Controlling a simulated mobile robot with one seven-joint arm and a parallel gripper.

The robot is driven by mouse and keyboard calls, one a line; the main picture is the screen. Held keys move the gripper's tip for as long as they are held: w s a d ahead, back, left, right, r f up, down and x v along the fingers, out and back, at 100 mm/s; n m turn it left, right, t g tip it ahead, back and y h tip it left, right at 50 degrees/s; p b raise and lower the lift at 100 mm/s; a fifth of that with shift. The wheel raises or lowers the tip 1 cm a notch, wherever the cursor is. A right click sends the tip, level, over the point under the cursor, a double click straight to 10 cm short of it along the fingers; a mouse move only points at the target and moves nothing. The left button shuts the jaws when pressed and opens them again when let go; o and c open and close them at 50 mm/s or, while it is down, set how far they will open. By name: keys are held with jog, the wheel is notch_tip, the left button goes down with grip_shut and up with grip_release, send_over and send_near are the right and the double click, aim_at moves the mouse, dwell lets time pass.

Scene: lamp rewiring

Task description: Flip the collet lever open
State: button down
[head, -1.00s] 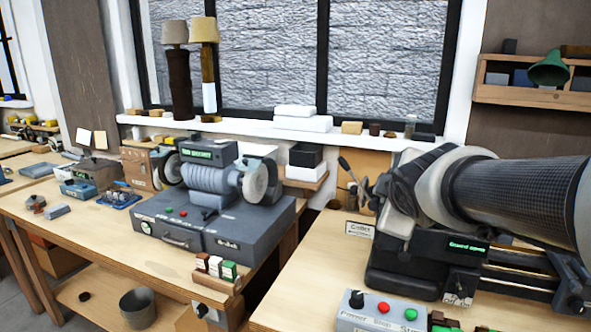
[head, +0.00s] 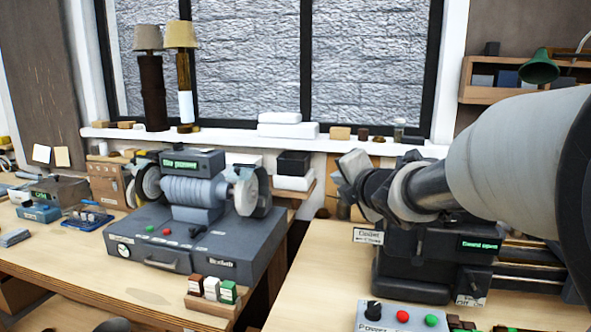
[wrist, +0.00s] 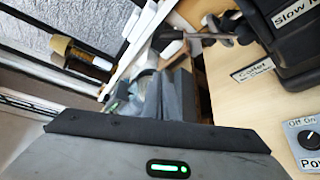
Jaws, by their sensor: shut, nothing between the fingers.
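The collet lever shows in the wrist view as a dark, knobbed lever (wrist: 218,38) beside the black machine headstock. In the head view my gripper and wrist hide it. My gripper (head: 350,168) is shut and empty, in front of and above the headstock's left end.
A control box (head: 403,316) with a knob and red and green buttons stands at the bench front. A grey grinder (head: 195,220) stands on the left bench. A gap separates the benches. A small block rack (head: 213,290) sits near the left bench's edge.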

jog(key=shift+w, duration=0.1)
jog(key=w+d+p, duration=0.2)
jog(key=w, duration=0.7)
jog(key=shift+f, duration=0.3)
jog(key=shift+d+r, duration=0.1)
jog(key=s+d+r+m+t+y+b, duration=0.1)
jog(key=s+d+r+m+t+b, duration=0.2)
jog(key=d+m, duration=0.4)
jog(key=shift+s+d+r+t+b, duration=0.15)
jog(key=shift+d+r+t+b, duration=0.4)
jog(key=shift+d+b, duration=0.9)
